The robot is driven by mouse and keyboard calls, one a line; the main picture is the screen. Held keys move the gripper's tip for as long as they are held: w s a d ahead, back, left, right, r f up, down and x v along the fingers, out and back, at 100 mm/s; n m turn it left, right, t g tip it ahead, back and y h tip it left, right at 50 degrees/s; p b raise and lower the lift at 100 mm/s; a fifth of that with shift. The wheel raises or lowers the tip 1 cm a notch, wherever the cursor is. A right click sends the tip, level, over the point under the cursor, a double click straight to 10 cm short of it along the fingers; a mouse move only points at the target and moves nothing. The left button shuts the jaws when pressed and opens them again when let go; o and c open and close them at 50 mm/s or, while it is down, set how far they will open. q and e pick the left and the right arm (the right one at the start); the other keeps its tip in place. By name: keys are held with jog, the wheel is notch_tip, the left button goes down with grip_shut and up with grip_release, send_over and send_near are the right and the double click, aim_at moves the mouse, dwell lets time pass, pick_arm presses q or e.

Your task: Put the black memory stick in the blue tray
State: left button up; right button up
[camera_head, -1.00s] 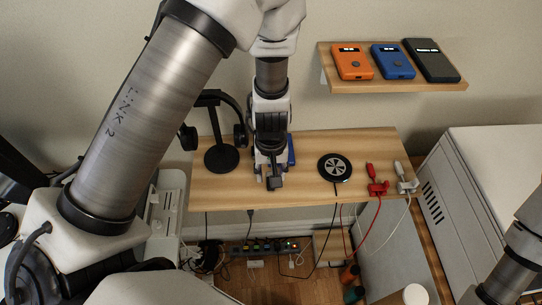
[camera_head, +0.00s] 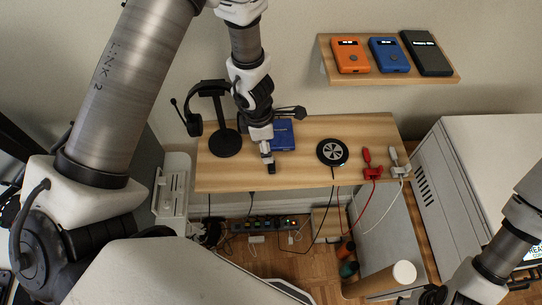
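The blue tray (camera_head: 285,136) lies on the wooden desk at the back, just right of my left gripper; my arm hides part of it. My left gripper (camera_head: 268,157) points down at the front middle of the desk, seen narrow and side-on. A small black piece, which looks like the memory stick (camera_head: 271,169), shows right at its fingertips, in front of the tray and outside it. I cannot tell whether the fingers are closed on it or whether it touches the desk. Only my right arm shows, at the lower right; its fingertips are out of view.
A headphone stand (camera_head: 224,140) with a headset is left of the gripper. A round black charging pad (camera_head: 332,152), a red clip (camera_head: 372,172) and a white clip (camera_head: 400,169) are to the right. The wall shelf (camera_head: 440,80) holds three devices. The desk's front left is clear.

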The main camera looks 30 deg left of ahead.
aim_at(272, 165)
pick_arm(q)
jog(key=f+b, duration=0.1)
jog(key=f, duration=0.1)
jog(key=f+b, duration=0.2)
jog(key=f, duration=0.1)
jog(key=d+f+b, duration=0.1)
jog(key=f+b, duration=0.1)
jog(key=shift+w+f, duration=0.1)
jog(key=shift+f, duration=0.25)
jog(key=shift+r, duration=0.1)
jog(key=c, duration=0.5)
jog(key=shift+r, duration=0.15)
